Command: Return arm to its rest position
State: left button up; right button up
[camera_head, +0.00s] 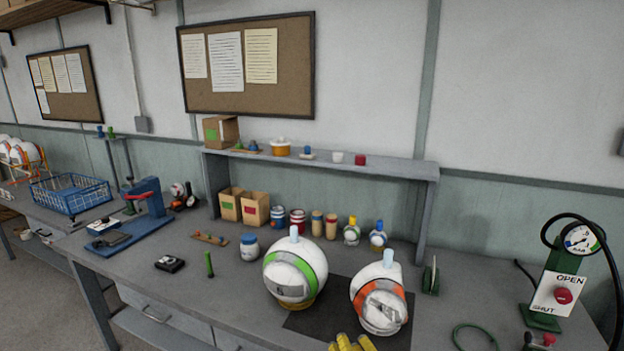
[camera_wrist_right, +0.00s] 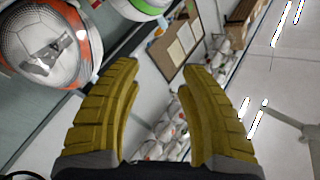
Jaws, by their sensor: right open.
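My right gripper (camera_head: 352,343) shows only its yellow fingertips at the bottom edge of the head view, in front of the balls. In the right wrist view its two ridged yellow fingers (camera_wrist_right: 160,105) stand apart with nothing between them. A white ball with an orange band (camera_head: 379,298) sits on the dark mat (camera_head: 318,325); it also shows at the upper left of the right wrist view (camera_wrist_right: 45,45). A white ball with a green band (camera_head: 295,270) sits to its left. Each has a pale blue piece on top. My left gripper is not in view.
A green press stand with a gauge and an OPEN/SHUT plate (camera_head: 555,292) stands at the right. A shelf (camera_head: 400,168) with small items runs along the back. A blue press (camera_head: 148,205) and blue basket (camera_head: 70,195) are at the left.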

jog(key=s+d+f+n+g+h, duration=0.4)
jog(key=s+d+f, duration=0.3)
jog(key=f, duration=0.2)
jog(key=s+d+f+n+g+h, duration=0.35)
jog(key=s+d+f, duration=0.3)
jog(key=f, duration=0.25)
jog(key=s+d+f+n+g+h, duration=0.2)
jog(key=s+d+g+h, duration=0.25)
jog(key=s+d, duration=0.55)
jog(key=s+a+f+g+y, duration=0.1)
jog(key=a+f+y, duration=0.15)
jog(key=f, duration=1.25)
jog(key=s+a+f+g+y, duration=0.15)
jog(key=a+f, duration=0.25)
jog(key=f, duration=1.2)
jog(key=s+f+m+g, duration=0.2)
jog(key=s+f+m, duration=0.1)
jog(key=s+f, duration=1.6)
jog(key=shift+s+f+y, duration=0.25)
jog(key=shift+s+y, duration=0.05)
jog(key=shift+s, duration=0.7)
jog(key=shift+d+g, duration=0.1)
jog(key=shift+g, duration=0.15)
